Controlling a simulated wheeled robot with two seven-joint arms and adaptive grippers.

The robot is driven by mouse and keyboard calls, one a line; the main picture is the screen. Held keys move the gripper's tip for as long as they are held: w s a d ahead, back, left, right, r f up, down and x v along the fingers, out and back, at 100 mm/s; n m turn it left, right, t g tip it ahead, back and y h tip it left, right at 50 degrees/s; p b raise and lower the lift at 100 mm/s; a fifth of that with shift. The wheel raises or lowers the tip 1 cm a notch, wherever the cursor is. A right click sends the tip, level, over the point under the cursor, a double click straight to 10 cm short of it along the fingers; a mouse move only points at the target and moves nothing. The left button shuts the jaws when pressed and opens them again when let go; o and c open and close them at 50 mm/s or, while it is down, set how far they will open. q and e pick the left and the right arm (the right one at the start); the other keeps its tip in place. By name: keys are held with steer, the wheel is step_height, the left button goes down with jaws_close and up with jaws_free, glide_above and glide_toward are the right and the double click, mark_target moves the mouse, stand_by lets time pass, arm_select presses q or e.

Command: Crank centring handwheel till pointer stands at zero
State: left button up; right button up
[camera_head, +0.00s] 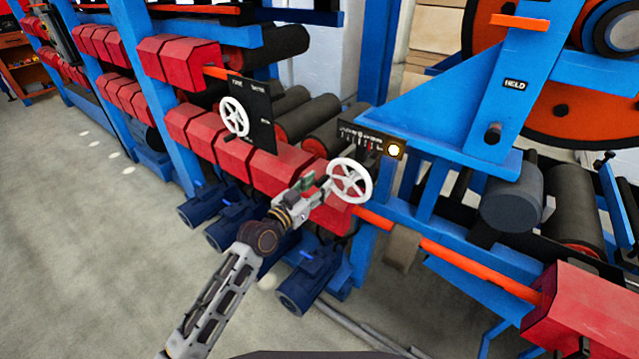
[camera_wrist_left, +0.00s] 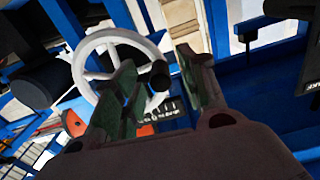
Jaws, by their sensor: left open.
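The white spoked handwheel (camera_head: 349,181) stands at the right end of the red roller housings, below a black scale plate (camera_head: 362,137) with white marks. A small red mark shows near the plate's right part; its exact reading is too small to tell. My left gripper (camera_head: 317,187) is open at the wheel's left side. In the left wrist view the handwheel (camera_wrist_left: 84,64) is beyond my left gripper (camera_wrist_left: 157,82), and its dark crank knob (camera_wrist_left: 160,75) appears between the open fingers. I cannot tell whether they touch it. My right gripper is not in view.
A second white handwheel (camera_head: 234,117) sits on a black panel further left. Blue frame posts, an orange bar (camera_head: 450,255) and blue motors (camera_head: 305,285) surround the wheel. The grey floor at left is clear.

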arm_select(q)
steer(key=shift+x, duration=0.8)
jaws_close()
